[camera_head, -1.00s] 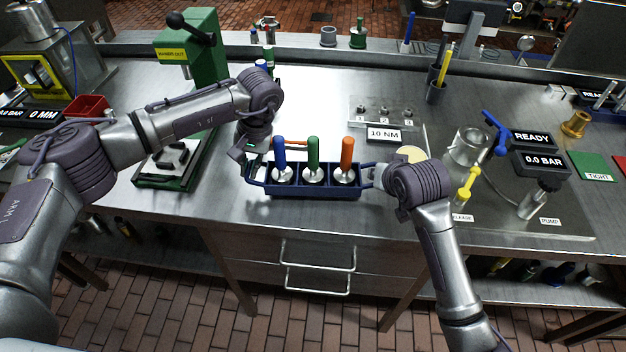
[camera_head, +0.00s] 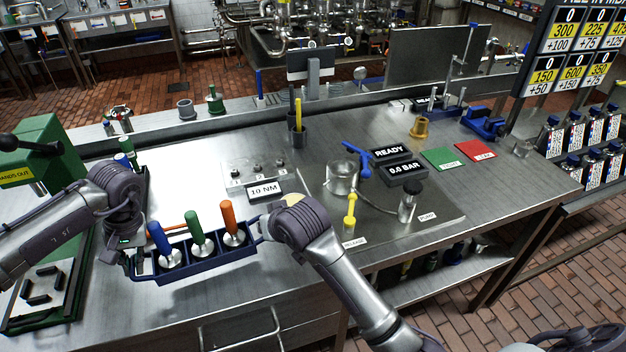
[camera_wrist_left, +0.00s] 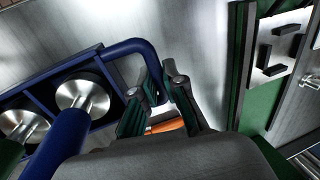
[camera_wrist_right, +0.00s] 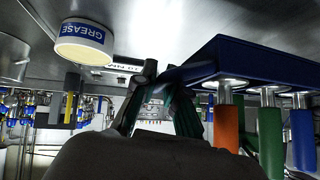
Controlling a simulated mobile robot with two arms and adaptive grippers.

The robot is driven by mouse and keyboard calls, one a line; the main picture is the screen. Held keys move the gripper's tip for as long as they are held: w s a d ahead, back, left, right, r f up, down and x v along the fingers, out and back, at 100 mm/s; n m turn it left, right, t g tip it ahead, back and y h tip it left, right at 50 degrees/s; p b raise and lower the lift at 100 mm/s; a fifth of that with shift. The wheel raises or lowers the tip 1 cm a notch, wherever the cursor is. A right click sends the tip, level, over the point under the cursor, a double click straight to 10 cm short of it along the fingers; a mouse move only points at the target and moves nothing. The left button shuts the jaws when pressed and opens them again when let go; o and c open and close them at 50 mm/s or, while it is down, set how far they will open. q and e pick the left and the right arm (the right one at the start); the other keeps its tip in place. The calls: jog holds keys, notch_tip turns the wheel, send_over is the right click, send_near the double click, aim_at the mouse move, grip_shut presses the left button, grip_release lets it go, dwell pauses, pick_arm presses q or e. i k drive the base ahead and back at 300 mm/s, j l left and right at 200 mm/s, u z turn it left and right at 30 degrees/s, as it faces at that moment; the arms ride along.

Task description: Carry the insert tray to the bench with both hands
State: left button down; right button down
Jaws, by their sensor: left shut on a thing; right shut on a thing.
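The blue insert tray (camera_head: 205,270) is over the front of the steel bench (camera_head: 330,205). It holds three upright inserts with blue (camera_head: 160,240), green (camera_head: 195,228) and orange (camera_head: 228,215) handles. My left gripper (camera_head: 127,243) is shut on the tray's left end handle, and that blue handle (camera_wrist_left: 125,48) runs to the fingers in the left wrist view. My right gripper (camera_head: 264,228) is shut on the right end handle. The tray also shows in the right wrist view (camera_wrist_right: 265,62). I cannot tell whether its underside touches the bench.
A green press (camera_head: 55,150) stands at the left. Behind the tray are a 10 NM display (camera_head: 264,189) and a grease can (camera_wrist_right: 82,42). A pump panel with a yellow lever (camera_head: 350,212) lies to the right.

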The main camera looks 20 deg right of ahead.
aim_at(506, 186)
jog(key=k, duration=0.45)
jog(key=k+z, duration=0.1)
jog(key=z, duration=0.3)
jog(key=k+z, duration=0.1)
jog(key=z, duration=0.3)
jog(key=i+l+z, duration=0.15)
jog(key=z, duration=0.3)
jog(key=i+l+z, duration=0.1)
jog(key=i+z, duration=0.3)
jog(key=i, duration=1.15)
jog(key=l, duration=0.1)
